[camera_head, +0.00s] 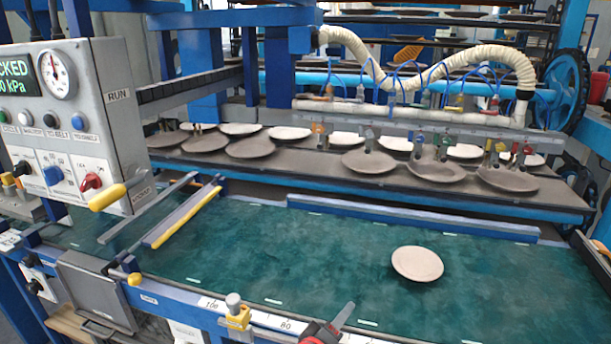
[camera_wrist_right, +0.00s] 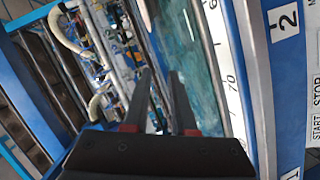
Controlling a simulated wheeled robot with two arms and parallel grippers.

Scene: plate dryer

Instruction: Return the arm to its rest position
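My right gripper (camera_head: 335,322) shows at the bottom edge of the head view, near the front rail of the green belt. Only a dark finger and a red part of it are in the picture there. In the right wrist view, its two dark fingers (camera_wrist_right: 160,72) stand apart with a gap between them and nothing held. The rest of the right arm is out of the head view. My left gripper is in neither view. A single pale plate (camera_head: 417,263) lies flat on the green belt (camera_head: 250,250), right of and beyond my right gripper, not touching it.
A grey control box (camera_head: 75,120) with a yellow-handled lever (camera_head: 107,197) stands at the left. A dark rack shelf (camera_head: 320,175) carries several plates behind the belt. The blue front rail (camera_head: 170,295) has a yellow-based knob (camera_head: 236,312) left of my right gripper.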

